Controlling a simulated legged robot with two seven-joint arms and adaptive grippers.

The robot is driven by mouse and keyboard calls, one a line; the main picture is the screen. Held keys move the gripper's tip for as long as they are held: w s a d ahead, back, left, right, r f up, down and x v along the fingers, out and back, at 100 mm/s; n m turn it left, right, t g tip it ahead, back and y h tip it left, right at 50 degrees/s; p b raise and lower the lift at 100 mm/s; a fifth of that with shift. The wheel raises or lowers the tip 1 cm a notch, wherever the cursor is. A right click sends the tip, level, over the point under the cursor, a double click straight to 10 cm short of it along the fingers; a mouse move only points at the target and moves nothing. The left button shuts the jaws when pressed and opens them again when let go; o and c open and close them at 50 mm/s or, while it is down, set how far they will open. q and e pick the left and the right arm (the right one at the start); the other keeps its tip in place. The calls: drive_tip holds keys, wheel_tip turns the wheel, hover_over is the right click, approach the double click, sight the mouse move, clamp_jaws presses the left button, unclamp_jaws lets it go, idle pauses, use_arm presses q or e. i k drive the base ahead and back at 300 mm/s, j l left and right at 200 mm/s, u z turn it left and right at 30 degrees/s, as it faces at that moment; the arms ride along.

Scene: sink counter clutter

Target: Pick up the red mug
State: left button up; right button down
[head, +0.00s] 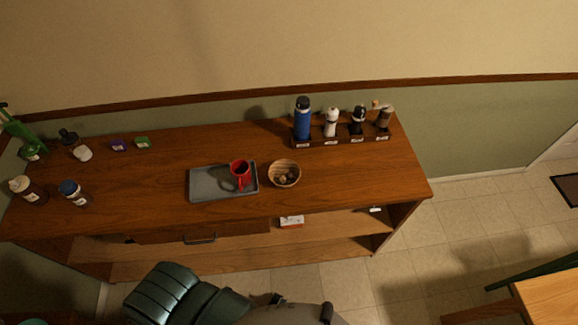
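The red mug (239,170) stands upright on the right part of a grey tray (208,182), which lies on the wooden counter (345,180). The mug's handle appears to point toward the front. A wooden bowl (285,173) with small items in it sits just right of the tray. Neither of my grippers is in view, and nothing is touching the mug.
A wooden rack (340,141) holds a blue bottle (302,118) and several shakers or mills at the back right. Bottles, including a blue-capped jar (73,193), and small boxes stand on the left. The counter in front of the bowl is clear.

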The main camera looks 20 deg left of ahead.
sight(240, 169)
drive_tip(key=u, duration=1.4)
